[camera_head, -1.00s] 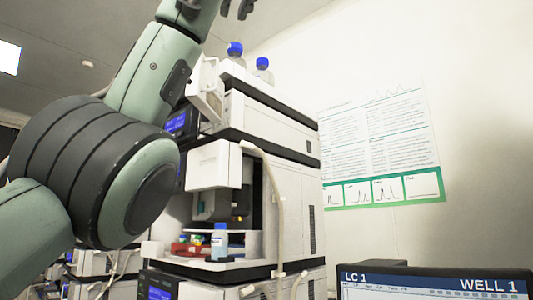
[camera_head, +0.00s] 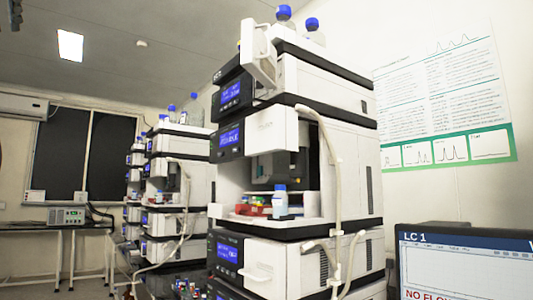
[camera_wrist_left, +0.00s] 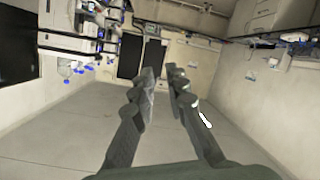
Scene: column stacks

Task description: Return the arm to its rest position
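My left gripper (camera_wrist_left: 161,82) shows in the left wrist view with its two dark fingers apart and nothing between them. The wrist camera sees the room turned, with the floor and walls behind the fingers. No gripper shows in the head view, and my right gripper is in neither current view. A white column stack (camera_head: 345,170) stands at the centre right of the head view. In its open bay are a small blue-capped bottle (camera_head: 280,203) and a red tray (camera_head: 252,210) with small vials.
A monitor (camera_head: 465,262) labelled LC 1 stands at the lower right. More stacks (camera_head: 180,190) stand behind at the left, and a table (camera_head: 60,228) with an instrument is at the far left. Blue-capped bottles (camera_head: 284,14) stand on the near stack. A white panel (camera_head: 262,55) juts from its top.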

